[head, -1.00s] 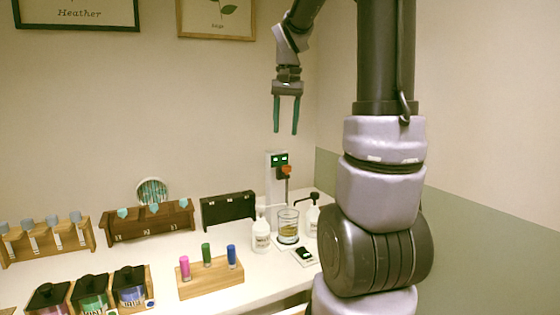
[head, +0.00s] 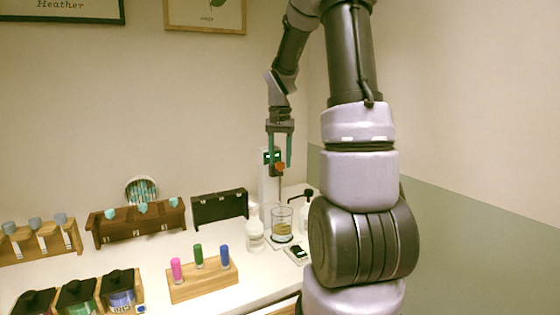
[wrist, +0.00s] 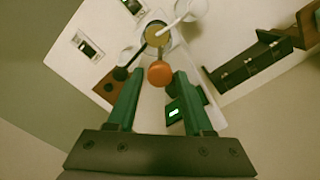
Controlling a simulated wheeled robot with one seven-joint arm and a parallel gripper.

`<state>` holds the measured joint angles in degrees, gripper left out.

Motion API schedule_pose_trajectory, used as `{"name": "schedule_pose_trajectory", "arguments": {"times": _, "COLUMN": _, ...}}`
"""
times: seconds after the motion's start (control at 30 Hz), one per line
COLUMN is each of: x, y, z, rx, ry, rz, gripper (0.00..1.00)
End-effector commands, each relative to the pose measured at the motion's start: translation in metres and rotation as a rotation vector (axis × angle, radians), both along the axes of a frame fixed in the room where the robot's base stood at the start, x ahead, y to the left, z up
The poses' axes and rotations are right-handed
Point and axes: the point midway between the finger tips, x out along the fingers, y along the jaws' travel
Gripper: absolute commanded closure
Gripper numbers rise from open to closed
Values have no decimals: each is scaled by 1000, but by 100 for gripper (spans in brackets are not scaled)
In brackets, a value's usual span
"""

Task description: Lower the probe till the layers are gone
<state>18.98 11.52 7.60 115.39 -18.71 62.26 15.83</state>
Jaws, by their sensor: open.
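The probe unit is a pale upright stand (head: 264,190) with a small lit display and an orange knob (head: 280,168) on its front. In the wrist view the orange knob (wrist: 160,74) appears between my fingertips, with the lit display (wrist: 174,112) beside it. A thin probe hangs below the knob toward a glass beaker (head: 282,226) of yellowish liquid; the beaker also shows in the wrist view (wrist: 156,36). The separate layers are too small to tell. My gripper (head: 279,160) is open, pointing down, its green fingers close to the knob. I cannot tell whether they touch it.
A white bottle (head: 254,232) stands left of the beaker, and a black-topped pump bottle (head: 306,212) stands right of it. A small device (head: 297,252) lies in front. A wooden rack (head: 203,283) holds pink, green and blue vials. A dark box (head: 220,208) stands behind.

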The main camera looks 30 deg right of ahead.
Motion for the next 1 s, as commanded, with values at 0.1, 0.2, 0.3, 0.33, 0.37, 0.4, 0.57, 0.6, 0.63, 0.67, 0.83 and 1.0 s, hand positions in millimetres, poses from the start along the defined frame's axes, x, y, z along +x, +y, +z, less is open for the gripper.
{"name": "schedule_pose_trajectory", "arguments": {"times": 0.1, "x": 0, "y": 0, "z": -6, "rx": 1, "ry": 1, "rz": -1, "gripper": 49}}
{"name": "schedule_pose_trajectory", "arguments": {"times": 0.2, "x": 0, "y": 0, "z": -7, "rx": 0, "ry": 0, "rz": -1, "gripper": 49}}
{"name": "schedule_pose_trajectory", "arguments": {"times": 0.3, "x": 0, "y": 0, "z": -6, "rx": 0, "ry": 0, "rz": 0, "gripper": 49}}
{"name": "schedule_pose_trajectory", "arguments": {"times": 0.33, "x": 0, "y": 0, "z": -6, "rx": 0, "ry": 0, "rz": 0, "gripper": 49}}
{"name": "schedule_pose_trajectory", "arguments": {"times": 0.37, "x": 0, "y": 0, "z": -6, "rx": 0, "ry": 0, "rz": 0, "gripper": 49}}
{"name": "schedule_pose_trajectory", "arguments": {"times": 0.4, "x": 0, "y": 0, "z": -6, "rx": 0, "ry": 0, "rz": 0, "gripper": 64}}
{"name": "schedule_pose_trajectory", "arguments": {"times": 0.57, "x": 0, "y": 0, "z": -6, "rx": 0, "ry": 0, "rz": 0, "gripper": 100}}
{"name": "schedule_pose_trajectory", "arguments": {"times": 0.6, "x": 0, "y": 0, "z": -6, "rx": 0, "ry": 0, "rz": 0, "gripper": 100}}
{"name": "schedule_pose_trajectory", "arguments": {"times": 0.63, "x": 0, "y": 0, "z": -6, "rx": 0, "ry": 0, "rz": 0, "gripper": 100}}
{"name": "schedule_pose_trajectory", "arguments": {"times": 0.67, "x": 0, "y": 0, "z": -6, "rx": 0, "ry": 0, "rz": 0, "gripper": 100}}
{"name": "schedule_pose_trajectory", "arguments": {"times": 0.83, "x": 0, "y": 0, "z": -6, "rx": 0, "ry": 0, "rz": 0, "gripper": 100}}
{"name": "schedule_pose_trajectory", "arguments": {"times": 1.0, "x": 0, "y": 0, "z": -6, "rx": 0, "ry": 0, "rz": 0, "gripper": 100}}
